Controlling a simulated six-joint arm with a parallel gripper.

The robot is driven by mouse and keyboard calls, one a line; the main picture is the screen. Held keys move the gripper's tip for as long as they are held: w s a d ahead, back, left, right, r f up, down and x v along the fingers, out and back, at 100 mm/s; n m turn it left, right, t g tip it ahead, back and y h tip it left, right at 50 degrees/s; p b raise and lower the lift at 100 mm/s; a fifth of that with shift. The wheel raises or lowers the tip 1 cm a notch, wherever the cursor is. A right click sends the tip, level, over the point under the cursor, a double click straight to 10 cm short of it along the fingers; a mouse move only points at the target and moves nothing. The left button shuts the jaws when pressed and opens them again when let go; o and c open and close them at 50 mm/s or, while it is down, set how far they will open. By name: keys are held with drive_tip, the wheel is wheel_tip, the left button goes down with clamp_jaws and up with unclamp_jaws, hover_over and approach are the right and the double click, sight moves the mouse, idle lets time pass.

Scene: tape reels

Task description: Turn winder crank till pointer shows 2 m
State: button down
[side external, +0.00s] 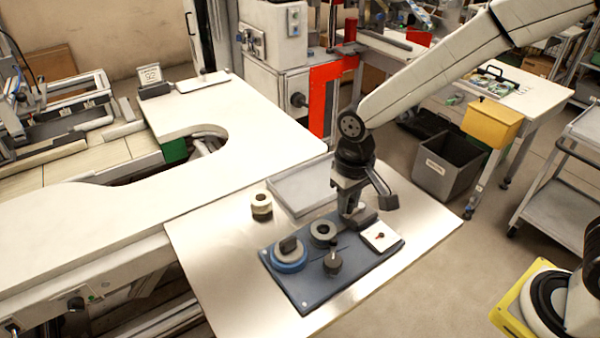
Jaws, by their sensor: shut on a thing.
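A dark blue winder board (305,289) lies on the pale table. On its left is a blue reel (289,263) with a black block on top. A grey ring-shaped reel (322,233) sits near its back edge. A black knob on a post (332,263) stands near the front middle. A white square dial (381,236) with a small red pointer is at the right; its reading is too small to tell. My gripper (357,217) points down at the board's back edge, between grey reel and dial. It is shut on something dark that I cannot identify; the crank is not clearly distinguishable.
A shallow grey tray (298,188) lies behind the board, close to my gripper. The table is clear left of the board. Its right edge is close to the dial.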

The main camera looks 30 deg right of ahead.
drive_tip(key=shift+w, duration=0.1)
drive_tip(key=shift+w+d, duration=0.2)
drive_tip(key=shift+w, duration=0.4)
drive_tip(key=shift+w+d, duration=0.45)
drive_tip(key=shift+w, duration=0.05)
drive_tip(key=shift+d, duration=0.1)
idle(0.4)
drive_tip(key=shift+w+d, duration=0.25)
drive_tip(key=shift+d, duration=0.3)
